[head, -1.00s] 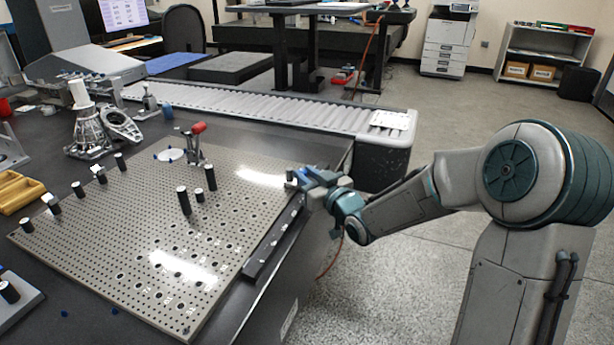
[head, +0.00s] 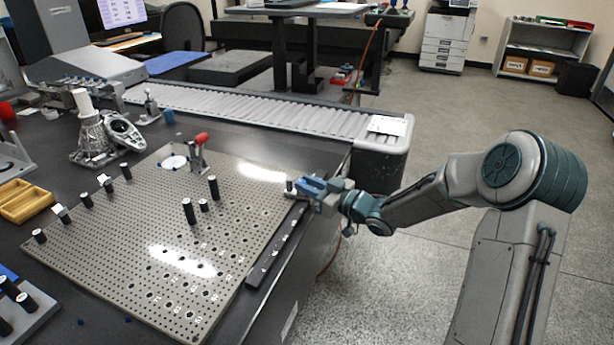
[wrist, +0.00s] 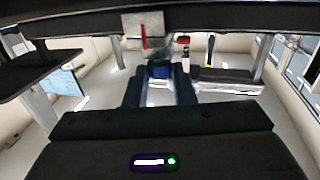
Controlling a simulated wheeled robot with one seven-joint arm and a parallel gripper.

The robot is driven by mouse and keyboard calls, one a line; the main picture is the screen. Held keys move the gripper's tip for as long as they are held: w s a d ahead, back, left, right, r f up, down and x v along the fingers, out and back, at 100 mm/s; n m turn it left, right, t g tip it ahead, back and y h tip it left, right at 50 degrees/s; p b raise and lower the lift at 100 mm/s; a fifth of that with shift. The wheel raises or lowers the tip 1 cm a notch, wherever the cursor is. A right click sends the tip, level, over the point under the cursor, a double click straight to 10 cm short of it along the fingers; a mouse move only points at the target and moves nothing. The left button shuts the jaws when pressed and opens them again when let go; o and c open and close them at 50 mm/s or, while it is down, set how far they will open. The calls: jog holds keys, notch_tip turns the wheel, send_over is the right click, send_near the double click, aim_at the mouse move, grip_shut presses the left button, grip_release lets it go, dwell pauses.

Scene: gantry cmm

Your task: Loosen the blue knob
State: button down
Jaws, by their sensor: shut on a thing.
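The blue knob (wrist: 159,71) shows in the wrist view between the two dark blue fingers of my gripper (wrist: 159,90). The fingers are shut on it, one on each side. In the head view my gripper (head: 312,186) is at the right edge of the perforated plate (head: 240,225), low over its rim. The knob itself cannot be made out there, as the blue jaws cover that spot. A short dark post (head: 290,186) stands just left of the jaws.
A red-handled clamp (head: 200,140) and several black posts (head: 188,211) stand on the plate. A dark bar (head: 275,253) runs along the plate's right edge. A roller conveyor (head: 250,112) lies behind. The floor right of the table is open.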

jog(key=shift+w+d+n+g+y+p, duration=0.1)
jog(key=shift+w+n+g+y+p, duration=0.1)
jog(key=shift+n+g+y+p, duration=0.8)
jog(key=shift+g+h, duration=0.3)
jog(key=c, duration=1.2)
grip_release()
jog(key=shift+d, duration=0.1)
jog(key=p+v, duration=0.2)
jog(key=v, duration=1.1)
jog(key=shift+d, duration=0.35)
